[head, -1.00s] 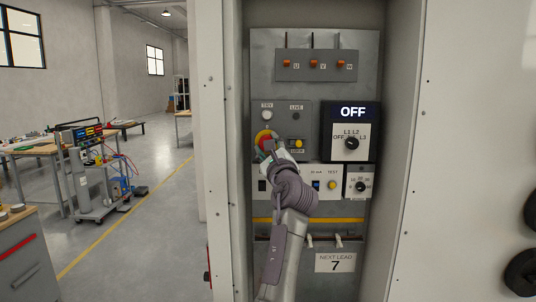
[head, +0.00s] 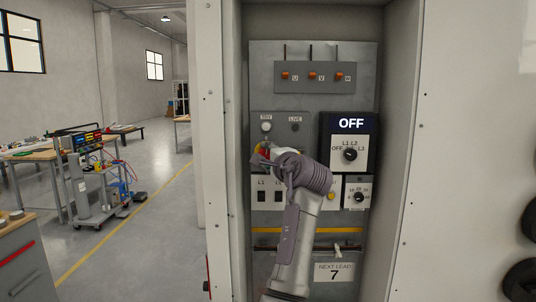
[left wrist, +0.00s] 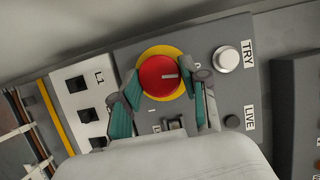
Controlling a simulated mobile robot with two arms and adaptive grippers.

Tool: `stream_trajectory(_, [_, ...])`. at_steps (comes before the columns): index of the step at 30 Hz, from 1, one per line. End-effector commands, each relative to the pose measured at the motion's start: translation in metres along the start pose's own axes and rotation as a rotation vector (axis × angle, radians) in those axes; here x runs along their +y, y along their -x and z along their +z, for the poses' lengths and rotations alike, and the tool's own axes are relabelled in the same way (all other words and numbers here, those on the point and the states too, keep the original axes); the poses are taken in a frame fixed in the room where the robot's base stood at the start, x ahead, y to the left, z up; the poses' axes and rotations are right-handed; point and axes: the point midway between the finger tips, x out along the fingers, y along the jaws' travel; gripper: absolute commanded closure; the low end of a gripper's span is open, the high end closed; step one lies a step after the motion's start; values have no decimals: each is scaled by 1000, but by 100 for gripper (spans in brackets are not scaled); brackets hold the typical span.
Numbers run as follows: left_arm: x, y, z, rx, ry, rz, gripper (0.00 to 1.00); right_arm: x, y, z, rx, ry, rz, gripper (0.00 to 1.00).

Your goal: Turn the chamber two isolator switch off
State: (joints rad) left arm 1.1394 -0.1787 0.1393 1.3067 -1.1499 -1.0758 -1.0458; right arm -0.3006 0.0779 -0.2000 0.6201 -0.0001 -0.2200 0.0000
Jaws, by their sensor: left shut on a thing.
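The isolator switch is a round red knob (left wrist: 158,78) on a yellow disc, on the grey panel. In the left wrist view a pale mark on the knob points right, towards the right finger. In the head view only a sliver of the yellow and red switch (head: 262,149) shows past my left gripper (head: 264,159). In the left wrist view the teal-padded fingers of my left gripper (left wrist: 163,103) stand on either side of the knob, shut on it. The labels around the knob are too small to read surely. My right gripper is not in view.
A white TRY button (left wrist: 227,58) and a dark LIVE lamp (left wrist: 231,121) sit beside the switch. A display (head: 351,123) reads OFF above a black selector (head: 350,154). Cabinet side walls (head: 401,150) flank the panel closely. Orange U, V, W terminals (head: 313,76) are above.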

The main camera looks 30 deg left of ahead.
Motion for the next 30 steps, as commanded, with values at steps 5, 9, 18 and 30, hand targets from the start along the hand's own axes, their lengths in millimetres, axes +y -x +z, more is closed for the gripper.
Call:
stream_trajectory(5, [0, 0, 0, 3, 79, 37, 90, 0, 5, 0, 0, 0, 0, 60])
stream_trajectory(9, [1, 0, 0, 4, 116, 53, 90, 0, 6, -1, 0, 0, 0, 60])
stream_trajectory(18, [1, 0, 0, 5, 142, 64, 90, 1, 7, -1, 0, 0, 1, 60])
stream_trajectory(30, [1, 0, 0, 4, 141, 63, 34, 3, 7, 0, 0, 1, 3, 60])
